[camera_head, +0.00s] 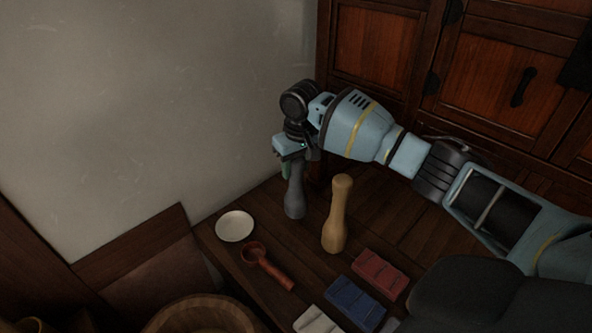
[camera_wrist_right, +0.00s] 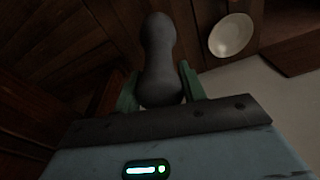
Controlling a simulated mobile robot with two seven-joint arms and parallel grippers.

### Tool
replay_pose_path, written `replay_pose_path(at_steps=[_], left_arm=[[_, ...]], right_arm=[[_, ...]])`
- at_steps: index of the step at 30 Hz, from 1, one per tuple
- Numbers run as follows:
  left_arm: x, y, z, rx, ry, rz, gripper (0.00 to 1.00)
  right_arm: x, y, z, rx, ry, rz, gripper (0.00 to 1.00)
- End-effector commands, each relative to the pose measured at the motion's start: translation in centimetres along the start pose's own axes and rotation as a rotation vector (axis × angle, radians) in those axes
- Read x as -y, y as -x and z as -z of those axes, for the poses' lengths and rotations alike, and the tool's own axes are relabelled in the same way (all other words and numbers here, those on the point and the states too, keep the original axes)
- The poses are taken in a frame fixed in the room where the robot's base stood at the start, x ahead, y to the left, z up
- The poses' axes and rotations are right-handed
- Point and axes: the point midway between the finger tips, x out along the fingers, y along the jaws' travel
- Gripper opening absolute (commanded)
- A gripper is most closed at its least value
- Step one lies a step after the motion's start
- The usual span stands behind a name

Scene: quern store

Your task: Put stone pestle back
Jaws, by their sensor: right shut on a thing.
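The stone pestle (camera_head: 295,196) is dark grey and hangs upright below my right gripper (camera_head: 292,163) in the head view. My right gripper is shut on its upper end. In the right wrist view the pestle (camera_wrist_right: 160,50) stands out between the two green fingers of the gripper (camera_wrist_right: 160,88), with its rounded far end pointing away. The pestle's lower end is close to the dark wooden top; I cannot tell whether it touches. My left gripper is not in view.
A tan wooden pestle (camera_head: 338,215) stands just right of the grey one. A white dish (camera_head: 235,226), a red-brown scoop (camera_head: 266,266), a blue block (camera_head: 355,303) and a red block (camera_head: 380,274) lie nearer. A wooden bucket (camera_head: 203,306) is at the front; cabinet doors (camera_head: 500,90) rise behind.

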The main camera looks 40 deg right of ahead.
Motion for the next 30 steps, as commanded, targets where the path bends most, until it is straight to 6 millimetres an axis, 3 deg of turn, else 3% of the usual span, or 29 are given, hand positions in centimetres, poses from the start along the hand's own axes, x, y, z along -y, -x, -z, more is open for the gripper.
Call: replay_pose_path(at_steps=[5,13,25,26,30], left_arm=[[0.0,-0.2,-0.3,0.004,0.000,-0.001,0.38],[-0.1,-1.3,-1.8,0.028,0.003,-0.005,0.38],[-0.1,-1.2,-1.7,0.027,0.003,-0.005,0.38],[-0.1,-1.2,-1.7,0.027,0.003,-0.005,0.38],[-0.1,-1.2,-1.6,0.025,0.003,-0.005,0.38]], right_arm=[[0.0,-0.2,0.1,-0.005,0.000,0.001,0.09],[0.0,-3.2,-0.3,-0.004,0.001,0.000,0.09],[0.1,-3.3,-0.3,-0.006,0.000,0.001,0.09],[0.0,-3.6,-0.5,-0.001,0.001,0.000,0.42],[0.0,-3.6,-0.5,-0.001,0.001,-0.001,0.61]])
